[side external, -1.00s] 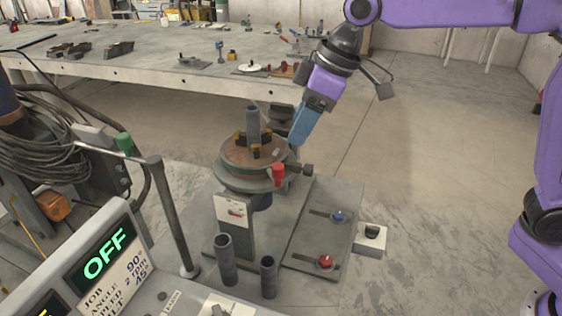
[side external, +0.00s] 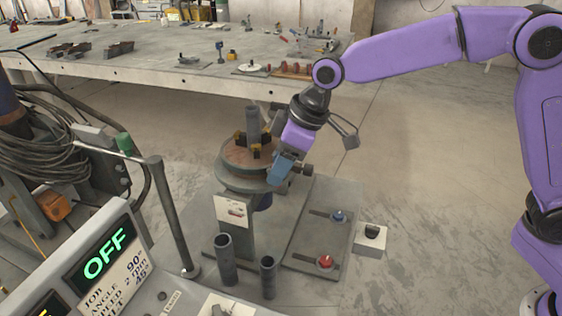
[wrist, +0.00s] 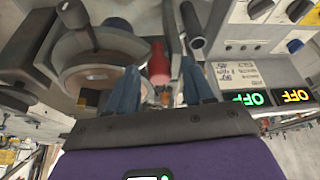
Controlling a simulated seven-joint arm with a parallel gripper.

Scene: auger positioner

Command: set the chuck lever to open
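The chuck lever shows as a red handle (wrist: 158,62) in the wrist view, beside the round chuck table (wrist: 95,70). My gripper (wrist: 159,75) is open, with one blue finger on each side of the red handle. I cannot tell whether either finger touches it. In the side view my gripper (side external: 280,170) is at the right front edge of the chuck table (side external: 238,158) and hides the red handle. A grey pipe (side external: 252,122) stands upright among the chuck's jaws.
Two grey pipes (side external: 225,258) stand in front of the positioner. A base plate (side external: 320,230) with blue (side external: 338,216) and red (side external: 325,262) knobs is at right. The control panel (side external: 105,255) reads OFF, beside an upright post (side external: 172,215). Open floor lies to the right.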

